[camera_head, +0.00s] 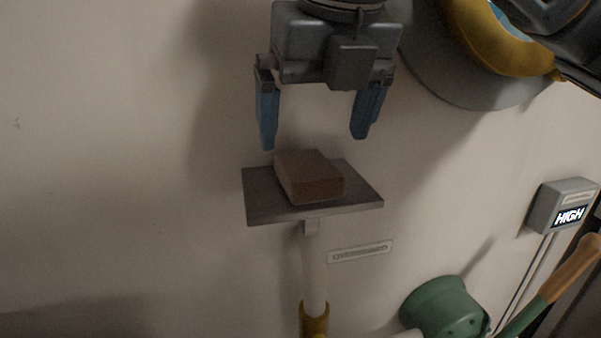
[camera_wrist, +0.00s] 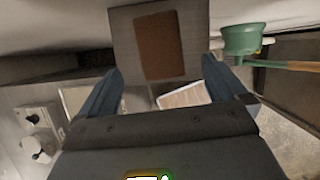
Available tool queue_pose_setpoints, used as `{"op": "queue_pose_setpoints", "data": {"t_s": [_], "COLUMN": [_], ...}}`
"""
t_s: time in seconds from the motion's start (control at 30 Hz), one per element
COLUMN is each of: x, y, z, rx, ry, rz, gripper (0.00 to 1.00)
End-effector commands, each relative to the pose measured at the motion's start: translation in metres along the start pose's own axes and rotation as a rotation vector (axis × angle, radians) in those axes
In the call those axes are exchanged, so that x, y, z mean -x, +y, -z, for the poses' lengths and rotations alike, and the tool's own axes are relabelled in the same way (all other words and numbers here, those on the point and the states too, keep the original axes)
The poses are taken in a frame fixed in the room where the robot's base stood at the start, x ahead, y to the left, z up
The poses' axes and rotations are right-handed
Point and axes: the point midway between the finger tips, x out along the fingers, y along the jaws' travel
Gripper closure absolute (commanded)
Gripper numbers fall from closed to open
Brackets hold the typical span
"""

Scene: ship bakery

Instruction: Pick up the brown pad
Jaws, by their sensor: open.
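The brown pad (camera_head: 309,177) is a small brown block lying flat on a grey plate (camera_head: 262,205) on top of a post. My gripper (camera_head: 314,140) is open and empty, with its blue fingers pointing down just above the pad. In the wrist view the pad (camera_wrist: 158,46) shows ahead on the grey plate (camera_wrist: 122,30), beyond and between the fingers of my gripper (camera_wrist: 158,80). The fingers are apart from the pad, and nothing covers it.
A pale wall (camera_head: 120,130) stands behind the plate. A label strip (camera_head: 360,252) is on the wall. At right are a green pot (camera_head: 445,308), a tool with a wooden handle (camera_head: 570,268) and a grey box marked HIGH (camera_head: 562,205). The space left of the plate is clear.

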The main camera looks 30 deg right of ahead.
Motion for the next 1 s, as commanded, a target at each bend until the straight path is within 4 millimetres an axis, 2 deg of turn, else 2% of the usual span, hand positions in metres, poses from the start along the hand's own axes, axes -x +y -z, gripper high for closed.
{"op": "queue_pose_setpoints", "data": {"t_s": [0.4,0.53,0.73,0.77,1.0], "x": [-0.052,-0.059,-0.060,-0.060,-0.060], "y": [-0.001,-0.001,0.000,0.000,0.000], "z": [0.001,0.001,0.001,0.001,0.001], "rx": [-0.002,-0.001,-0.001,-0.001,-0.002], "ry": [-0.001,-0.002,-0.003,-0.003,-0.002], "rz": [-0.003,-0.005,-0.005,-0.005,-0.005], "gripper": [0.01,0.01,0.01,0.02,0.25]}}
